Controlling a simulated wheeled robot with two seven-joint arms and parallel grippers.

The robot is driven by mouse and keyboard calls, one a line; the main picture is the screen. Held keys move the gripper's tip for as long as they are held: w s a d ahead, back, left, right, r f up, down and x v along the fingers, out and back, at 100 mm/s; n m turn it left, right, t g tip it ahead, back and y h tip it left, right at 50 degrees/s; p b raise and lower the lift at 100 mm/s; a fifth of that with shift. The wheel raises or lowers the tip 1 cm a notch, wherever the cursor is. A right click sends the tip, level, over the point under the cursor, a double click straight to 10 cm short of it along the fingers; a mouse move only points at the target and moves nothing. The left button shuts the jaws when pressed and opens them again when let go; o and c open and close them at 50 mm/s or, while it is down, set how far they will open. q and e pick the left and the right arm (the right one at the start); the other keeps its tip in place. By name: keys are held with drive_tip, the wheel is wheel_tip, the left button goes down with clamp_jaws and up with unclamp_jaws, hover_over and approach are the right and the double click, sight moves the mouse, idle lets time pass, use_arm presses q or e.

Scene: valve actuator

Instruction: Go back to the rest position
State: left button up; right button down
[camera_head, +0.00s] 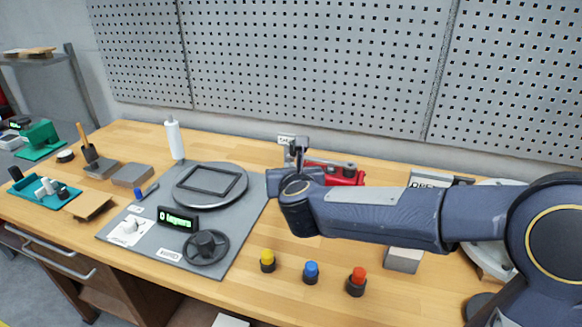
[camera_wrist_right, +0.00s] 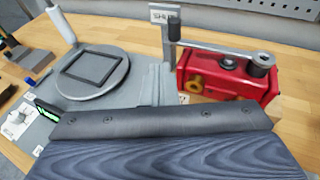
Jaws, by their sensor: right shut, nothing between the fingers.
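My right gripper (camera_head: 294,160) is at the end of the arm that comes in from the right, above the workbench. Its grey fingers are together and empty in the right wrist view (camera_wrist_right: 155,80). Beyond it is a red valve actuator (camera_head: 346,175) with a grey lever, which shows more clearly in the right wrist view (camera_wrist_right: 228,85). The lever's upright handle (camera_wrist_right: 170,45) stands close to the fingertips in the picture, and I cannot tell whether they touch. My arm hides part of the actuator. My left gripper is not in view.
A grey mat (camera_head: 240,245) holds a round plate with a square frame (camera_head: 209,182), a lit display (camera_head: 178,219) and a black handwheel (camera_head: 206,247). Yellow (camera_head: 267,261), blue (camera_head: 311,272) and red (camera_head: 356,281) buttons stand near the front edge. A perforated wall (camera_head: 310,65) closes the back.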

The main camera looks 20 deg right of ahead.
drive_tip(key=s+r+n+y, duration=0.2)
drive_tip(key=s+n+y, duration=0.5)
drive_tip(key=s+n, duration=0.9)
drive_tip(key=s+d+f+n+g, duration=0.2)
drive_tip(key=s+f+n+g, duration=0.2)
drive_tip(key=s+f+n, duration=0.2)
drive_tip(key=s+d+f+n+g+h, duration=0.1)
drive_tip(key=s+d+f+n+g, duration=0.1)
drive_tip(key=s+f+n+g, duration=0.2)
drive_tip(key=s+f+n, duration=0.3)
drive_tip(key=s+n, duration=0.3)
drive_tip(key=n, duration=0.4)
drive_tip(key=shift+s+f+g, duration=0.2)
drive_tip(key=shift+g, duration=0.2)
